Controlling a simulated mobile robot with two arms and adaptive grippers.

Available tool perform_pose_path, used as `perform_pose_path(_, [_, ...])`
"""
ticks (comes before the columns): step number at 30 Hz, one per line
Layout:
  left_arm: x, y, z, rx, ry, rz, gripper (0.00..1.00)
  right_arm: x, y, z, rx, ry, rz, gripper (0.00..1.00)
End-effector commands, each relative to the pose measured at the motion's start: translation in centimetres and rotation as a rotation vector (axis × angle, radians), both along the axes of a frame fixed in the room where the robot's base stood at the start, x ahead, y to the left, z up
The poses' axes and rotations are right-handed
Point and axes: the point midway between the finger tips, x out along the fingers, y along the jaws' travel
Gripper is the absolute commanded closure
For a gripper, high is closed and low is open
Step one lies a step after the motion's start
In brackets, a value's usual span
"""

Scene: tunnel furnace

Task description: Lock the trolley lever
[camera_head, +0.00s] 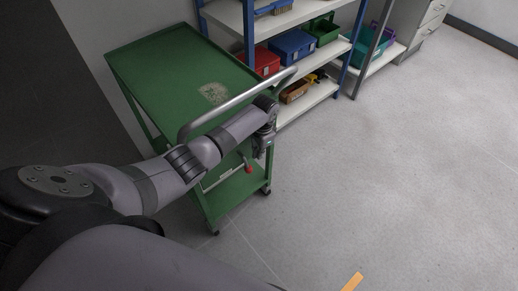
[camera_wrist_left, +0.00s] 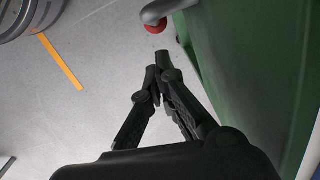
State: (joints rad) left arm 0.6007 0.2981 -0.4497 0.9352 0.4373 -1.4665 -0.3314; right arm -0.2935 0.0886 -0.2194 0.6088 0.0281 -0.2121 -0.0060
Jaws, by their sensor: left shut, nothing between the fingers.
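The green trolley (camera_head: 165,62) stands at the left in the head view, with a grey push handle along its near top edge. Its lever (camera_head: 222,178) has a grey rod and a red knob (camera_head: 249,169), low on the near side. My left arm reaches across the trolley's near side, and my left gripper (camera_head: 261,150) points down near the red knob. In the left wrist view the gripper (camera_wrist_left: 160,72) is shut and empty. The red knob (camera_wrist_left: 156,27) on the grey lever end is just beyond the fingertips, apart from them. My right gripper is not in view.
A shelf rack (camera_head: 307,90) with coloured bins stands behind the trolley. The grey floor (camera_head: 400,180) to the right is open. An orange floor strip (camera_head: 352,282) lies at the bottom; it also shows in the left wrist view (camera_wrist_left: 60,62).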

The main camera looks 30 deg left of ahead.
Motion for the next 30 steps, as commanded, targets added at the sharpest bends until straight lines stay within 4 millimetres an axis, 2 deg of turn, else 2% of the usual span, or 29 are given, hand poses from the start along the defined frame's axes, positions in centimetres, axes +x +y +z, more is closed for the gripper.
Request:
perform_pose_path(6, [0.0,0.0,1.7,0.000,-0.001,0.000,1.00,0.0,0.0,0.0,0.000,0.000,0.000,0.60])
perform_pose_path(24, [0.0,-0.1,1.8,-0.001,0.000,-0.001,1.00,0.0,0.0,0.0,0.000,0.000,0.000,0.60])
perform_pose_path(28, [-0.9,-1.2,1.2,-0.008,-0.005,-0.010,1.00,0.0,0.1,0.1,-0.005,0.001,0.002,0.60])
perform_pose_path(30, [-2.2,-2.5,0.5,-0.017,-0.015,-0.021,1.00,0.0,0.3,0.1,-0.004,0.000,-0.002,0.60])
